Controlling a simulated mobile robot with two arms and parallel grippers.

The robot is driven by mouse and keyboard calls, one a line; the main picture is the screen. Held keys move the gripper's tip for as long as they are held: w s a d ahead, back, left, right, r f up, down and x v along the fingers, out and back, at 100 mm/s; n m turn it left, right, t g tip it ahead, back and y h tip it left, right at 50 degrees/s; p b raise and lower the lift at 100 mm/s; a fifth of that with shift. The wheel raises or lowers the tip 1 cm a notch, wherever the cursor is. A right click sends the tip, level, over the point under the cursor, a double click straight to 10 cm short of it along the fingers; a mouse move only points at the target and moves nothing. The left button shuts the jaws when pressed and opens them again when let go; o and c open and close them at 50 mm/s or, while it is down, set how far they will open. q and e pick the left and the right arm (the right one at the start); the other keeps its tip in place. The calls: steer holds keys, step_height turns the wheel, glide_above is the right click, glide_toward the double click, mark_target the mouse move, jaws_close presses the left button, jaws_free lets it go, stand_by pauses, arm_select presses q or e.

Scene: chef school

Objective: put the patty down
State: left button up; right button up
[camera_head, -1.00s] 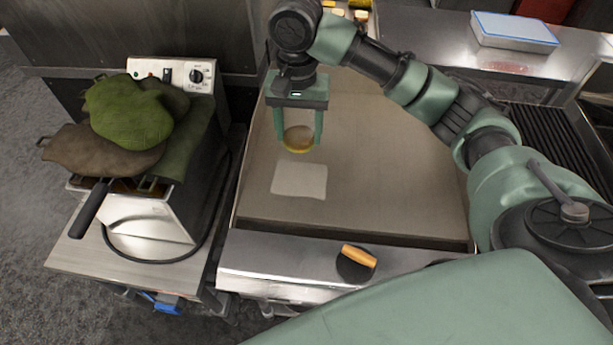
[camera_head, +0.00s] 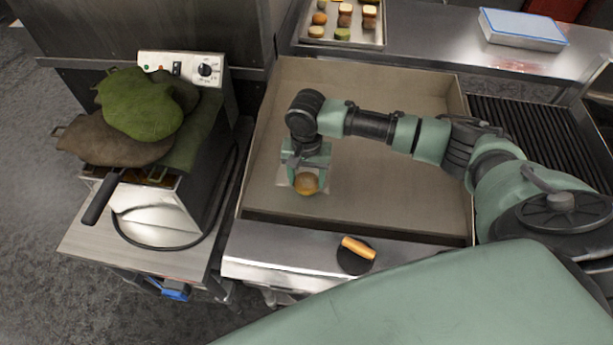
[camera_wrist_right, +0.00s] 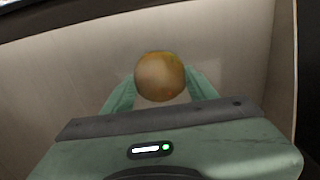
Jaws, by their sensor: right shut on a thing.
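The patty (camera_head: 306,184) is a round, golden-brown piece held between the fingers of my right gripper (camera_head: 307,180). In the right wrist view the patty (camera_wrist_right: 160,77) sits between the two green fingertips of the right gripper (camera_wrist_right: 160,82). The gripper is over the front part of the flat griddle (camera_head: 400,190), above a pale square (camera_head: 284,172) that it partly covers. I cannot tell whether the patty touches the surface. My left gripper is not in view.
A tray (camera_head: 376,40) with several small food pieces stands behind the griddle. A fryer (camera_head: 160,215) with green and brown cloth-like pieces (camera_head: 142,105) is at left. A ribbed grill (camera_head: 540,130) is at right.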

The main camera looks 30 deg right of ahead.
mark_target(306, 180)
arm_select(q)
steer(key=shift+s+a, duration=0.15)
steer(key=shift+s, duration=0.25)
arm_select(e)
steer(key=shift+f, duration=0.2)
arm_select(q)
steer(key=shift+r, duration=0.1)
arm_select(e)
steer(key=shift+f, duration=0.15)
steer(key=o, duration=1.5)
steer(key=shift+o, duration=0.2)
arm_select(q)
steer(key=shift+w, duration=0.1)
arm_select(e)
steer(key=shift+r, duration=0.35)
arm_select(q)
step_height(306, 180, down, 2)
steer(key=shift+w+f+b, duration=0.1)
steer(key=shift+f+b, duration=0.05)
steer(key=shift+b, duration=0.95)
arm_select(e)
step_height(306, 180, up, 12)
steer(key=shift+f, duration=0.15)
steer(key=shift+f, duration=0.1)
